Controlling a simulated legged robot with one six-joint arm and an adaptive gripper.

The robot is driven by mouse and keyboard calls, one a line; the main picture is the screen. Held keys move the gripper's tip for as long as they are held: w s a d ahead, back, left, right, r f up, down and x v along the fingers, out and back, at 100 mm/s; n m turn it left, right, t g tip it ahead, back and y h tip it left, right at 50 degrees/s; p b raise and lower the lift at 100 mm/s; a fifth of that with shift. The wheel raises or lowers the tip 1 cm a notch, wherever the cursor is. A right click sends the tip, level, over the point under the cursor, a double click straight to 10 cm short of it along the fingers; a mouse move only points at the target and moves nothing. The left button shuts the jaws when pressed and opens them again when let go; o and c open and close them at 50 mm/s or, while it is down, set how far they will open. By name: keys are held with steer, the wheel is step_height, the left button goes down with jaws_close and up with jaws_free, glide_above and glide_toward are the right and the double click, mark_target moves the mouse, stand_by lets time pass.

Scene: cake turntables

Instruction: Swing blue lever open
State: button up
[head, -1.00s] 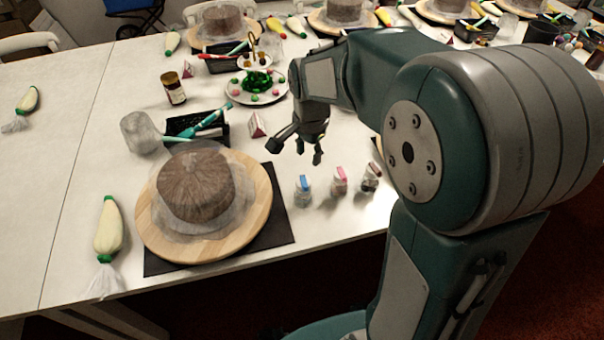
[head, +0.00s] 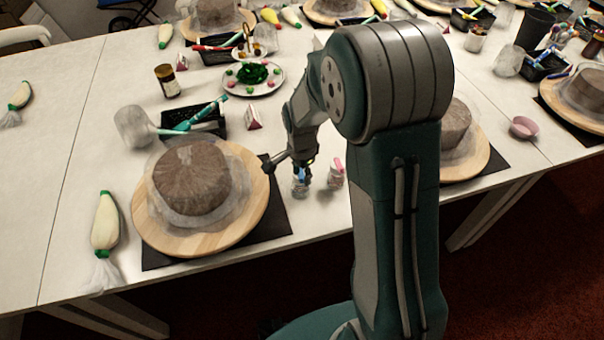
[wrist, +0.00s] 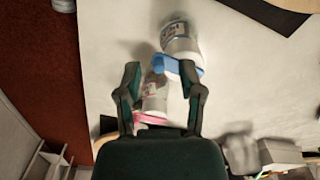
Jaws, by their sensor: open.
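A small clear jar with a blue lever (head: 302,173) on top stands on the white table, right of the near cake turntable. In the wrist view this jar (wrist: 181,38) lies just beyond my fingertips, and its blue lever (wrist: 166,65) reaches into the space by the right finger. My gripper (head: 291,163) is open and low over the jar; it also shows open in the wrist view (wrist: 160,76), with nothing held. I cannot tell whether the right finger touches the lever. A similar jar with a pink lever (head: 337,170) stands just to the right.
The wooden turntable (head: 240,232) with a brown cake is close on the left. A plate of decorations (head: 270,88), a black tray (head: 208,126) and a small pink-and-white card (head: 252,117) stand behind. My arm hides the table to the right of the jars.

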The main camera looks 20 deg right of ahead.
steer(key=shift+f, duration=0.25)
steer(key=shift+c, duration=0.3)
jaws_close()
